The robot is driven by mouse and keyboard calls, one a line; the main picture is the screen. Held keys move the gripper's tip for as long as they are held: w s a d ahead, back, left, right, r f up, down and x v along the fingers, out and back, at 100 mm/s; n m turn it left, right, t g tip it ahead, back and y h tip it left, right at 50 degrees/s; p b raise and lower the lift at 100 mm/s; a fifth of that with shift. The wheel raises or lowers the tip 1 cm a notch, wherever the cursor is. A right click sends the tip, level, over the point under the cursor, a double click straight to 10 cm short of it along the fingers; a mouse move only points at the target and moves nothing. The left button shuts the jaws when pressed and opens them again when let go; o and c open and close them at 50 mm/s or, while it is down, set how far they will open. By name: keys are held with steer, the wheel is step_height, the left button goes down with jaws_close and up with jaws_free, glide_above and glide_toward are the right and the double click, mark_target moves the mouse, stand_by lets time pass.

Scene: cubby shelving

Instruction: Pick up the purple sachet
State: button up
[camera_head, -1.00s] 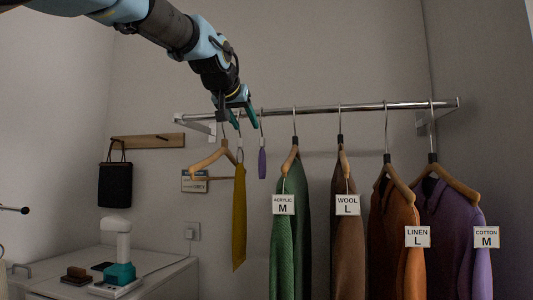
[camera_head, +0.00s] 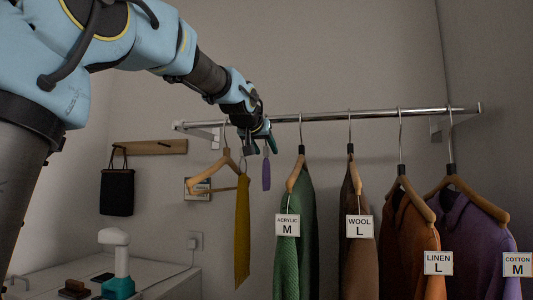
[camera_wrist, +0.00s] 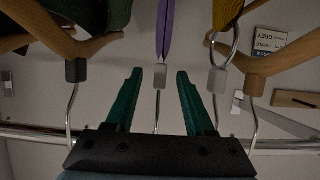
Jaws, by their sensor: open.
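The purple sachet (camera_head: 266,174) is a slim purple strip hanging from the rail (camera_head: 340,115), between the yellow hanging strip and the green garment. In the wrist view, which looks upside down, the sachet (camera_wrist: 165,28) is at top centre with a pale clip and a thin metal hook below it. My gripper (camera_head: 262,145) is at the rail, just above the sachet. In the wrist view my gripper's (camera_wrist: 158,76) green fingers are spread, with the clip and hook between them. Neither finger appears to touch the clip.
A yellow strip (camera_head: 242,230) on a ring and a wooden hanger (camera_head: 217,172) are close on the left. A green garment (camera_head: 293,235) hangs close on the right, then brown (camera_head: 353,270), orange and purple garments. A black bag (camera_head: 117,192) hangs on the left wall.

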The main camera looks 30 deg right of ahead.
steer(key=shift+x, duration=1.15)
jaws_close()
stand_by(0.5)
